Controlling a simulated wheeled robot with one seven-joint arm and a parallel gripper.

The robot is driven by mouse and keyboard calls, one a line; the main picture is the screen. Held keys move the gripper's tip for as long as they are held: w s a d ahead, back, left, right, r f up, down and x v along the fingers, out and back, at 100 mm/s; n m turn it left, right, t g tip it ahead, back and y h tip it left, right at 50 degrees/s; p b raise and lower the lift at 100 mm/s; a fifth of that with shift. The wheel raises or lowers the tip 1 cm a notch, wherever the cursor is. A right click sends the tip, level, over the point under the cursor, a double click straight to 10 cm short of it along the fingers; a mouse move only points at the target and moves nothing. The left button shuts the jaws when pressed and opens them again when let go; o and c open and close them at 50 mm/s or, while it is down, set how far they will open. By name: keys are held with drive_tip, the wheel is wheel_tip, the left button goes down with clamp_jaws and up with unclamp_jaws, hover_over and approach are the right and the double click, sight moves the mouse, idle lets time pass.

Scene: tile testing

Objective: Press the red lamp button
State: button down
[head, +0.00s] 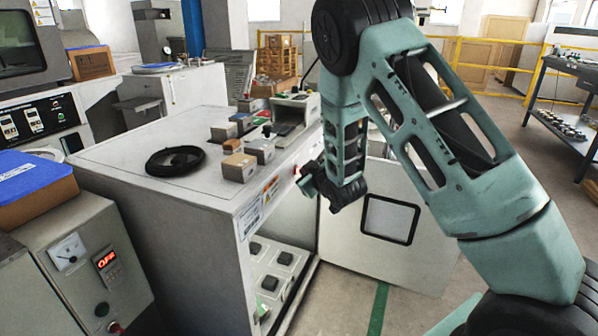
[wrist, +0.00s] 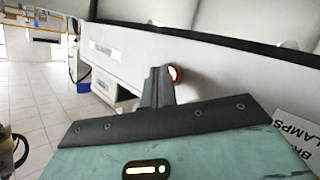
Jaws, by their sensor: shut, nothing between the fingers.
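The red lamp button (wrist: 174,73) is a small lit red disc in a dark ring on the white cabinet panel in the wrist view. My gripper (wrist: 160,72) is shut and empty, with its dark fingertips just left of the button and overlapping its left edge in the picture. In the head view my gripper (head: 306,178) is at the upper front edge of the white cabinet (head: 190,222), and a bit of red (head: 297,169) shows beside its tips. I cannot tell whether the fingertips touch the button.
A cabinet door (head: 385,228) with a window stands open below my arm. Several small blocks (head: 239,167) and a black coil (head: 175,161) lie on the cabinet top. A sign (wrist: 294,125) with "LAMPS" on it shows at the right of the wrist view.

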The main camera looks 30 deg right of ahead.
drive_tip(key=shift+s+d, duration=0.25)
drive_tip(key=shift+s, duration=0.05)
drive_tip(key=s+d, duration=0.3)
drive_tip(key=s, duration=0.1)
drive_tip(key=shift+s+d+b, duration=0.35)
drive_tip(key=shift+s+b, duration=0.05)
idle(0.3)
drive_tip(key=shift+a, duration=0.1)
idle(0.3)
